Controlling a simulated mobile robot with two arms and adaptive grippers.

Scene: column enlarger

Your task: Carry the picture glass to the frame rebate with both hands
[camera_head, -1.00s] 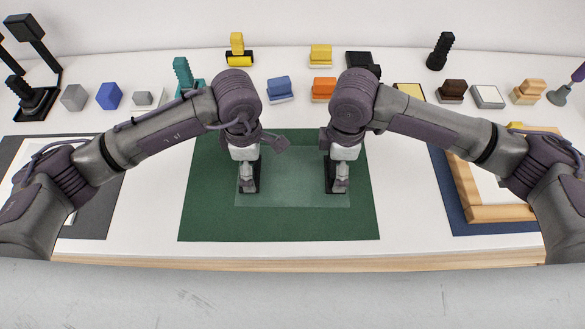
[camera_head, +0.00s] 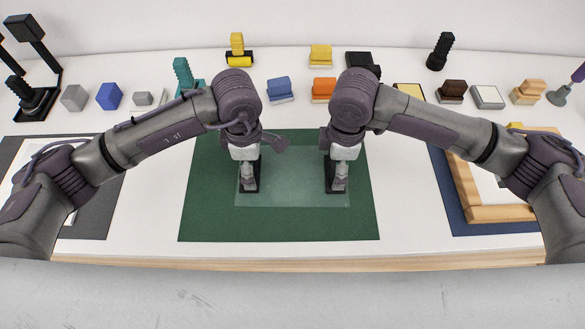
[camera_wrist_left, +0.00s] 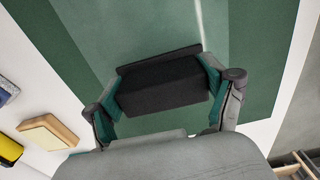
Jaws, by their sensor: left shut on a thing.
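The picture glass (camera_head: 292,196) is a clear pane lying over the green mat (camera_head: 215,220), and in the left wrist view it is a paler green area (camera_wrist_left: 150,30). My left gripper (camera_head: 250,184) is over the pane's left part. In the left wrist view its fingers (camera_wrist_left: 160,98) are shut on a black block (camera_wrist_left: 165,82) at the glass. My right gripper (camera_head: 337,184) is at a similar dark block on the right part, and its fingertips are too small to judge. The wooden frame (camera_head: 488,214) lies at the right, partly hidden by my right arm.
The frame lies on a blue mat (camera_head: 447,205). A grey mat (camera_head: 95,215) with a white-centred sheet is at the left. Several small blocks and tools line the back, including an orange block (camera_head: 323,88) and a blue one (camera_head: 278,88). White table shows between the mats.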

